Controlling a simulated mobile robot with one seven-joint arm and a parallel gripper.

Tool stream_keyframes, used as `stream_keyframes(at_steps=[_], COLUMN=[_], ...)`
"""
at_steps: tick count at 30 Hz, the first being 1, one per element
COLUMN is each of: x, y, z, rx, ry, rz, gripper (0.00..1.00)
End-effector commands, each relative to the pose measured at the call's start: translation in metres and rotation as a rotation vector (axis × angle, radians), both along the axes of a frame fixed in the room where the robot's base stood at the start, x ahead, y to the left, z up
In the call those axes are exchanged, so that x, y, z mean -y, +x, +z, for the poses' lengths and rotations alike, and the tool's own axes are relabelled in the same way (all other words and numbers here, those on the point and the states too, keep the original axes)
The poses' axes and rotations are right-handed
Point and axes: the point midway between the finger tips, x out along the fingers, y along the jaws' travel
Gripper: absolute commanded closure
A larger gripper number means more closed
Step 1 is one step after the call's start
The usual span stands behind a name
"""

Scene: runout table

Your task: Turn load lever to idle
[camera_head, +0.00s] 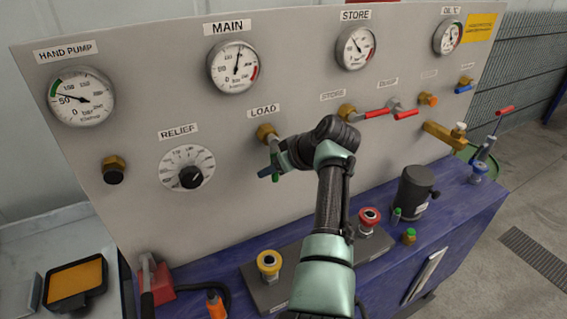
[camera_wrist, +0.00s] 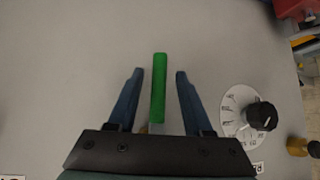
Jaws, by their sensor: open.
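The load lever is a valve with a brass body (camera_head: 266,132) under the LOAD label (camera_head: 263,111), and its handle hangs downward from it on the panel. My gripper (camera_head: 269,172) is at the handle's lower end, where some green shows, and my wrist partly hides the spot. In the wrist view the green handle (camera_wrist: 158,90) stands between the two blue fingers of my gripper (camera_wrist: 159,72). A gap shows on each side, so the fingers are open around the handle and do not appear to touch it.
The relief dial (camera_head: 187,167) is left of the lever. Red-handled valves (camera_head: 373,114) are to the right. Below, yellow (camera_head: 269,262) and red (camera_head: 369,217) buttons and a dark cylinder (camera_head: 414,192) stand on the blue bench. The panel between relief dial and lever is clear.

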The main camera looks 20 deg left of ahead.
Motion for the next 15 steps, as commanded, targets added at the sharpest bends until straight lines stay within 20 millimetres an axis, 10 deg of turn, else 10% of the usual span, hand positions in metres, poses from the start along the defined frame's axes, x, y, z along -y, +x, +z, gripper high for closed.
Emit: stream_keyframes(at_steps=[15], x=[0.055], y=[-0.025], z=[0.057], rx=[0.003], ry=[0.002], rz=[-0.002], gripper=[0.49])
